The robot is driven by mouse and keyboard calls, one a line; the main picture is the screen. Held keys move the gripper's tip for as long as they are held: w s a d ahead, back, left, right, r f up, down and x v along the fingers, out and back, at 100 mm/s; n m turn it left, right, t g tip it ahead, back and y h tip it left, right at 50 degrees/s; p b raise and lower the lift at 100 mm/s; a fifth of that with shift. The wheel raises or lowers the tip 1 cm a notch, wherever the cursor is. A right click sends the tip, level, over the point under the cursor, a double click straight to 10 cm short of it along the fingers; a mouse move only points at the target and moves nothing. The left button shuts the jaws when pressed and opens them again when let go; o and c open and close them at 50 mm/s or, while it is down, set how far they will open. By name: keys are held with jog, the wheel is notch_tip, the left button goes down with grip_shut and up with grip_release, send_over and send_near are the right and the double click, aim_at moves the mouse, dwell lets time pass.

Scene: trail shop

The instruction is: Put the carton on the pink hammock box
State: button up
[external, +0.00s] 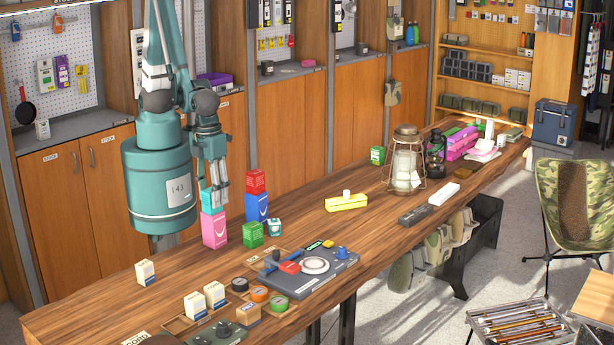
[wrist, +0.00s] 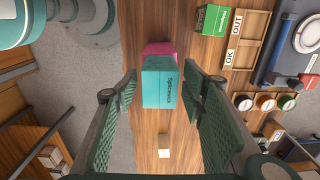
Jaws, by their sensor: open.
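A teal carton (external: 208,201) sits on top of the pink hammock box (external: 215,231), which stands upright on the wooden counter. In the wrist view the teal carton (wrist: 158,90) shows between the fingers, with the pink box (wrist: 159,49) showing behind its upper edge. My gripper (external: 214,198) points down at the carton. In the wrist view my gripper (wrist: 161,82) is open, with a finger on each side of the carton and visible gaps. The fingers partly hide the carton in the external view.
A red box (external: 256,182) on a blue box (external: 257,207) stands close right of the pink box, with a green box (external: 253,235) in front. Small white cartons (external: 145,272) stand at the front left. A yellow box (external: 346,203) and lantern (external: 405,165) are farther right.

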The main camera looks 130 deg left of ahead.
jog(key=shift+r+p, duration=0.35)
jog(key=shift+r, duration=5)
jog(key=s+a+r+n+t, duration=0.3)
jog(key=a+r+n, duration=0.4)
jog(key=r+n, duration=0.1)
jog(key=s+a+r+n+t, duration=0.3)
jog(key=a+r+n+t, duration=0.1)
jog(key=a+r+n, duration=0.4)
jog(key=shift+s+n, duration=0.35)
jog(key=shift+n, duration=0.65)
